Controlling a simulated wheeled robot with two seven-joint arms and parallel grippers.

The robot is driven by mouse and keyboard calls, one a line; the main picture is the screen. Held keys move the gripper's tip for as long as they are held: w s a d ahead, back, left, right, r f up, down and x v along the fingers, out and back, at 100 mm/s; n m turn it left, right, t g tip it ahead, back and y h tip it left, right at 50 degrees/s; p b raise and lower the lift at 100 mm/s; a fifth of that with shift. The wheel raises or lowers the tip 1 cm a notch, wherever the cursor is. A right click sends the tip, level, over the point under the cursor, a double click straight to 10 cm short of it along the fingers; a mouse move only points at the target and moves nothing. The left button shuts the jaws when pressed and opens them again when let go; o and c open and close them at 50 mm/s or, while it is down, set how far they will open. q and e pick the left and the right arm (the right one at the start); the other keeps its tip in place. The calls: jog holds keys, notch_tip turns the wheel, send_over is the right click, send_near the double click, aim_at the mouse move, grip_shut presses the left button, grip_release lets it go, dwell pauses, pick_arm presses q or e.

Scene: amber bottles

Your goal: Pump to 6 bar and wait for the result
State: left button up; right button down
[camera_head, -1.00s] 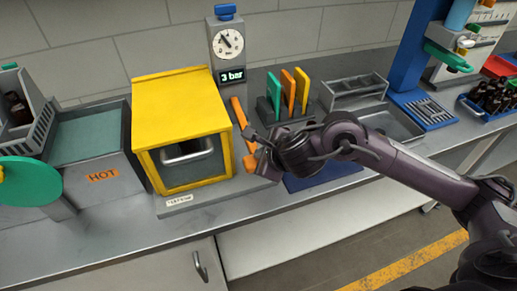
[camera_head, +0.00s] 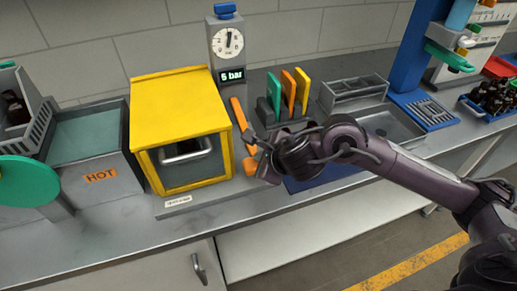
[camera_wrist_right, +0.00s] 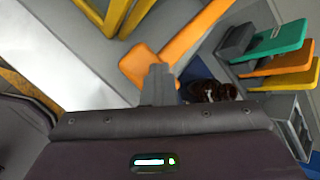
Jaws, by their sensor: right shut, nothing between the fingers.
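The pressure gauge (camera_head: 229,42) stands behind the yellow box; its display (camera_head: 232,76) reads 6 bar and its needle points nearly straight up. The yellow test box (camera_head: 180,110) has a window in front with a grey container inside. The orange pump lever (camera_head: 238,113) rises at the box's right side, with an orange end (camera_head: 249,164) low down. My right gripper (camera_head: 256,147) is shut and empty beside the lever. In the right wrist view the lever (camera_wrist_right: 190,32) lies just beyond the shut fingertips (camera_wrist_right: 158,75); I cannot tell whether they touch. My left gripper is not in view.
A grey bath marked HOT (camera_head: 102,175) is at left with a green disc (camera_head: 28,182) before it. Green, orange and yellow paddles (camera_head: 288,91) stand right of the gauge. Dark bottles show in the wrist view (camera_wrist_right: 210,90) and at far right (camera_head: 492,97).

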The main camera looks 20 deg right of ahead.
dwell(0.7)
jog(key=shift+r+p, duration=2.45)
jog(key=shift+r, duration=0.65)
notch_tip(320, 180, up, 5)
jog(key=p, duration=0.4)
jog(key=shift+s, duration=0.1)
